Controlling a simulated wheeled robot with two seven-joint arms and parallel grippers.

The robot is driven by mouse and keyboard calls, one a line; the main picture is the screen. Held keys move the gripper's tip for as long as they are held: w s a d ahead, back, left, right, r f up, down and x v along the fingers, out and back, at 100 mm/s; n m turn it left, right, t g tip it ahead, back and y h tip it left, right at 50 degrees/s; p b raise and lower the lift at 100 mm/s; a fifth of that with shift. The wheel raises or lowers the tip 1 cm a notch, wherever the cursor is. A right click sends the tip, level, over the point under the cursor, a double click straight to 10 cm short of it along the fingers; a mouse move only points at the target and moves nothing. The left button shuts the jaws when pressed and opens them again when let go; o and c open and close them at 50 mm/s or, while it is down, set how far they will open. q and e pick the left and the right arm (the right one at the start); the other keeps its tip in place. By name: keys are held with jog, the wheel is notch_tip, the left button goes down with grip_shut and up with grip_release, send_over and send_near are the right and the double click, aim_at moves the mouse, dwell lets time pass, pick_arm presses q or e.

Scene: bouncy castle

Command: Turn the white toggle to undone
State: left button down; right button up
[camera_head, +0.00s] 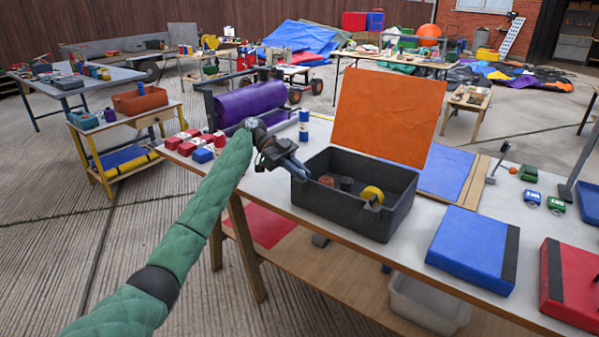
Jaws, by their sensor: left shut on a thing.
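My left gripper (300,170) reaches in from the left on a green-sleeved arm. Its fingers are closed at the upper left rim of a dark grey box (337,208). What is between the fingertips is too small and too hidden to make out. I cannot clearly pick out a white toggle. The box's orange lid (388,112) stands open at the back. Inside the box are an orange piece (327,181), a dark piece (347,184) and a yellow round piece (372,194). My right gripper is not in view.
The box stands on a long light table (408,258). Blue (470,247) and red (570,282) cases lie at right. A purple roll (250,103), a blue can (304,125) and several red and blue blocks (203,155) are behind and left of the gripper. A grey bin (428,302) sits below.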

pick_arm(q)
jog(key=c, duration=1.5)
grip_release()
jog(key=v, duration=0.7)
jog(key=shift+w+a+r+b, duration=0.2)
jog(key=shift+w+a+b, duration=0.05)
jog(key=shift+b, duration=0.1)
